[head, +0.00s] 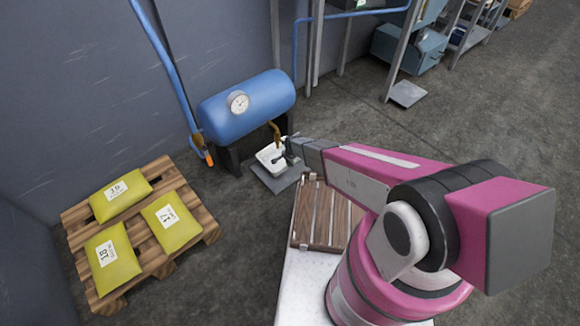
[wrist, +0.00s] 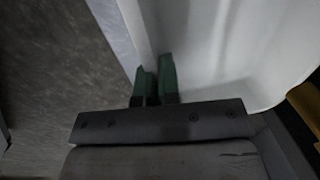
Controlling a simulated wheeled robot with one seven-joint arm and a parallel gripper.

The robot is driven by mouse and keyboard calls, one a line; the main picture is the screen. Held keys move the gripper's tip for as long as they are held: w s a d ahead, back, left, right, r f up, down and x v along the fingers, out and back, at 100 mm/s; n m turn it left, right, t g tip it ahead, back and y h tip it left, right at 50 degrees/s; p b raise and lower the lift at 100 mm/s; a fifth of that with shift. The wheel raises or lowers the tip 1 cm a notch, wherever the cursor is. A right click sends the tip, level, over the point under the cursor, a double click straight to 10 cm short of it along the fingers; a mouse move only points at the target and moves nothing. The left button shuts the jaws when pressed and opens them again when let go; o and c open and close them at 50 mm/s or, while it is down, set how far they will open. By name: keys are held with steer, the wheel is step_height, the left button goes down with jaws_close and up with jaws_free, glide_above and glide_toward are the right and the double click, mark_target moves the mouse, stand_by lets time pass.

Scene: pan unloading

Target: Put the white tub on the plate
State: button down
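The white tub (head: 270,157) shows in the head view at the end of my arm, over the grey plate (head: 279,183) on the floor. Whether it rests on the plate or hangs just above it, I cannot tell. My gripper (head: 289,151) is at the tub's right side. In the wrist view, its green fingertips (wrist: 156,82) are close together with the thin wall of the tub (wrist: 210,45) between them. The gripper is shut on that wall. My gripper hides part of the tub in the head view.
A blue tank (head: 247,105) with a gauge stands right behind the tub. A wooden pallet (head: 157,235) with yellow bags is at the left. A brown slatted wooden piece (head: 322,218) lies beneath my arm. Open floor lies between pallet and plate.

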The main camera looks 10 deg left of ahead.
steer(key=shift+f, duration=1.3)
steer(key=shift+f, duration=0.1)
steer(key=c, duration=1.3)
jaws_free()
steer(key=shift+c, duration=0.2)
step_height(320, 180, up, 12)
steer(key=d, duration=0.1)
steer(key=s+d+r+n, duration=0.2)
steer(key=s+d+r, duration=0.2)
steer(key=d+r, duration=0.7)
steer(key=s+d+r+n, duration=0.3)
steer(key=s+d+r, duration=0.1)
steer(key=d+r, duration=0.6)
steer(key=s+d+r+n+h, duration=0.1)
steer(key=s+d+r+n, duration=0.2)
steer(key=d+r, duration=0.8)
step_height(320, 180, up, 3)
steer(key=shift+s+d+r+g, duration=0.2)
steer(key=shift+s+d+g, duration=0.15)
steer(key=shift+s, duration=0.35)
steer(key=shift+a, duration=0.1)
